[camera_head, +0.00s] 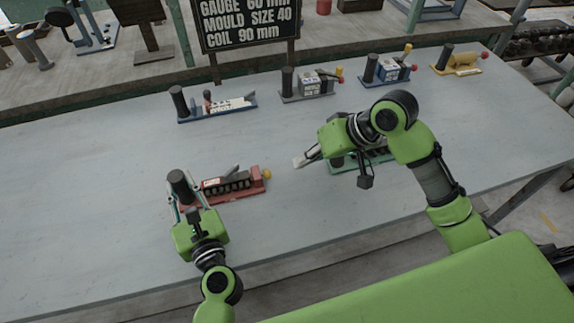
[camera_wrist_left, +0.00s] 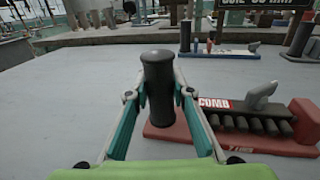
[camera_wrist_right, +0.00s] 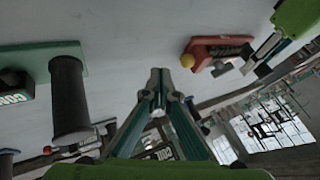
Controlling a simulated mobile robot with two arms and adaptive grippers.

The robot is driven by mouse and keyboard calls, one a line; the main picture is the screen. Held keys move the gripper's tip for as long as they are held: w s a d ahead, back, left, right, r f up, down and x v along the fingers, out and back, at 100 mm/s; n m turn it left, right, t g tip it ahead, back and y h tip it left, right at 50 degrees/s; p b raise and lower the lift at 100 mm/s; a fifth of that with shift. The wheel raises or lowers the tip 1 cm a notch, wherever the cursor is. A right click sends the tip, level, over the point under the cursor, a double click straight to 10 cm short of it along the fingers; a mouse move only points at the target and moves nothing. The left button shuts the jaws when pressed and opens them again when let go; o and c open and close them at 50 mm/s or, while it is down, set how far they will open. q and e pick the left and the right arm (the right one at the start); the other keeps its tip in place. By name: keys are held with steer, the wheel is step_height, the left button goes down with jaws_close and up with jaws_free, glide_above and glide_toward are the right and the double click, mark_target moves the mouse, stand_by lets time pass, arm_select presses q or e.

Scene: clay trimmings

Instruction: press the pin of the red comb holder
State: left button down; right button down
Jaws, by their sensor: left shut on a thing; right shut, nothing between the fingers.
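The red comb holder (camera_head: 232,188) lies on the grey table at the left, with a dark ribbed comb and a tilted grey lever on it. Its label reads COMB in the left wrist view (camera_wrist_left: 214,104). A yellow knob (camera_head: 266,174), probably the pin, sticks out at its right end; it also shows in the right wrist view (camera_wrist_right: 187,61). My left gripper (camera_head: 184,200) is shut on the holder's black post (camera_wrist_left: 157,85), which stands upright between the fingers. My right gripper (camera_head: 298,162) is shut and empty, right of the knob and apart from it.
A green holder (camera_head: 345,168) is partly hidden under my right arm, its black post (camera_wrist_right: 70,95) close by in the right wrist view. Blue, grey and yellow holders line the table's back. A sign (camera_head: 247,25) stands behind. The table between the red holder and the back row is clear.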

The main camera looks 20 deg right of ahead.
arm_select(q)
steer(key=shift+f, duration=0.3)
arm_select(e)
steer(key=v, duration=0.6)
steer(key=shift+d+r, duration=0.2)
steer(key=shift+r, duration=0.05)
steer(key=shift+s, duration=0.15)
arm_select(q)
steer(key=c, duration=1.7)
jaws_free()
steer(key=shift+r, duration=0.15)
